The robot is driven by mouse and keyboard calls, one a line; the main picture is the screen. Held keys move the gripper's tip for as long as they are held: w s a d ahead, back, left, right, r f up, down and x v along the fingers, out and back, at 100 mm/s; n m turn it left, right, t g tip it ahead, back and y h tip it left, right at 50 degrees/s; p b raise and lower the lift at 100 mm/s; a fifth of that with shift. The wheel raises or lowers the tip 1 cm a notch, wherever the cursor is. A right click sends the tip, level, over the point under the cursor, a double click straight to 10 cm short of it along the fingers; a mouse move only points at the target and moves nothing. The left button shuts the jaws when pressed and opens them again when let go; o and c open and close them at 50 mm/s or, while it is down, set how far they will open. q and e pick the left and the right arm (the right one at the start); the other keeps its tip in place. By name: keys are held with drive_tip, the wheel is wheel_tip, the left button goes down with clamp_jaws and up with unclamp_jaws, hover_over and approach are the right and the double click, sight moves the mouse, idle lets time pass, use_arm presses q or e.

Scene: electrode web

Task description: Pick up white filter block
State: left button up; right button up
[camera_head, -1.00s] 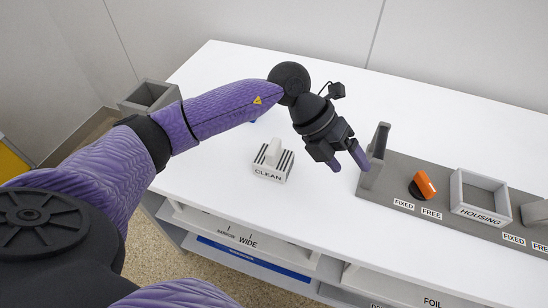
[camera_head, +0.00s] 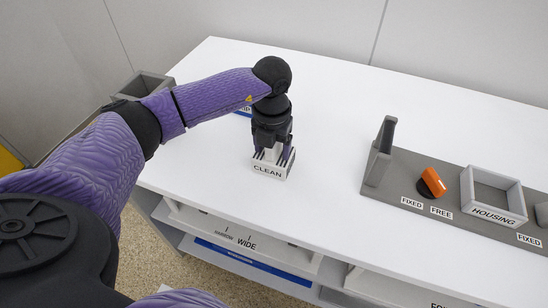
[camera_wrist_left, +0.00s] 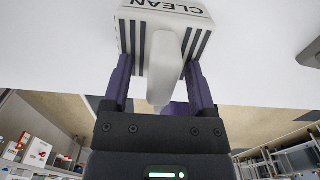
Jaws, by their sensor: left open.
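The white filter block (camera_head: 269,171) stands on the white table, with dark stripes, an upright grip on top and the label CLEAN on its front. My left gripper (camera_head: 272,152) is right above it, pointing down. In the left wrist view the block (camera_wrist_left: 185,48) and its upright grip (camera_wrist_left: 163,65) show between the two purple fingers of the open left gripper (camera_wrist_left: 158,80). One finger is on each side of the grip, with gaps visible. Part of the block's top is hidden by the gripper in the head view. My right gripper is not in view.
A grey fixture board (camera_head: 400,180) to the right holds an upright bracket (camera_head: 380,152), an orange knob (camera_head: 432,182) and a HOUSING frame (camera_head: 493,196). A blue object shows partly behind my left arm. A grey bin (camera_head: 145,84) is at the left. The table between block and board is clear.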

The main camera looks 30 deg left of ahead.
use_arm(q)
clamp_jaws()
